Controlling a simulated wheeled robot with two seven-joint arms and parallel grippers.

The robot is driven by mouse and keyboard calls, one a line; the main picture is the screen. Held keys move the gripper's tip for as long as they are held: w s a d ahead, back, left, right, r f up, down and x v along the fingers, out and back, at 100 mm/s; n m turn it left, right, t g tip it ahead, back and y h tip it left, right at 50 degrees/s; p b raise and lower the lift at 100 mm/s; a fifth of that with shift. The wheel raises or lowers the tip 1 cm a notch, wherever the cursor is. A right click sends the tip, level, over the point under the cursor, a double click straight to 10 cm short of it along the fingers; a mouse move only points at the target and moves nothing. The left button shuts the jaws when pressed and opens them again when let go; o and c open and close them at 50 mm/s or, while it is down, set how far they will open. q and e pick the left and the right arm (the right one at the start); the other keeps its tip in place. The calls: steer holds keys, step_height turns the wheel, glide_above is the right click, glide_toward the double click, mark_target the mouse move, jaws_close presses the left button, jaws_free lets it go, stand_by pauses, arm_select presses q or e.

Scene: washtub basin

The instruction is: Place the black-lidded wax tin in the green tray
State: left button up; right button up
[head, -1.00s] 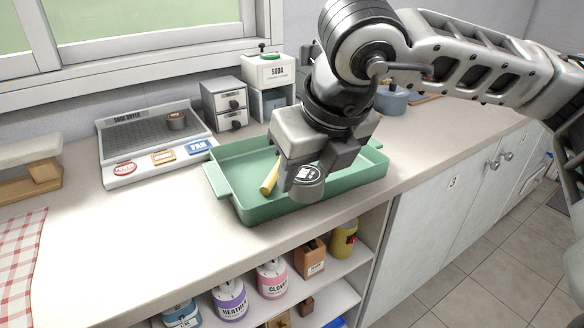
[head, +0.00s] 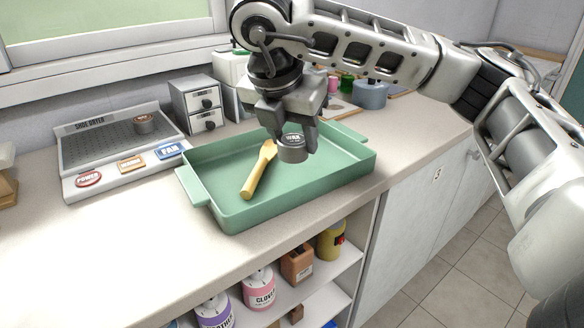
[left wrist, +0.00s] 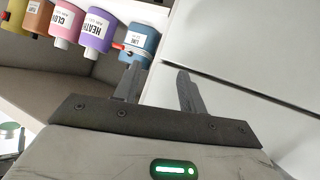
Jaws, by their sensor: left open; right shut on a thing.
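The wax tin (head: 292,150) is a small grey round tin with a black lid lettered WAX. My right gripper (head: 290,140) is shut on it and holds it over the green tray (head: 228,213), above the tray's middle. The tin appears upright and raised off the tray floor. The green tray lies on the counter, and a yellow-handled tool (head: 257,172) rests inside it, left of the tin. My left gripper (left wrist: 157,88) is open and empty in the left wrist view, near the shelf bottles and a pale cabinet face. It is not visible in the head view.
A small grey drawer unit (head: 197,105) stands behind. Below the counter, shelves hold bottles, including a pink one (head: 260,288). The counter front left is clear.

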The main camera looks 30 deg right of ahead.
mark_target(284, 136)
steer(key=w+f, duration=0.1)
steer(key=d+f, duration=0.1)
steer(key=w+f+b, duration=0.1)
steer(key=f, duration=0.1)
steer(key=shift+w+d+f, duration=0.1)
steer(key=shift+w+d, duration=0.25)
steer(key=shift+d, duration=0.05)
steer(key=shift+w+d+f, duration=0.2)
steer(key=shift+w+f, duration=0.1)
steer(key=shift+f, duration=0.15)
steer(key=f, duration=0.3)
steer(key=shift+w+d+f, duration=0.1)
steer(key=shift+w+d, duration=0.05)
steer(key=shift+d, duration=0.05)
steer(key=shift+f, duration=0.25)
steer(key=o, duration=1)
steer(key=shift+r, duration=0.1)
steer(key=shift+a+r, duration=0.15)
steer(key=shift+r, duration=0.1)
steer(key=p+v, duration=0.2)
steer(key=v, duration=0.8)
steer(key=shift+a+r, duration=0.1)
steer(key=shift+r, duration=0.3)
steer(key=shift+s+a+r, duration=0.15)
steer(key=shift+s+r, duration=0.05)
steer(key=shift+r, duration=0.1)
arm_select(q)
steer(key=shift+w+r, duration=0.1)
steer(key=shift+r, duration=0.1)
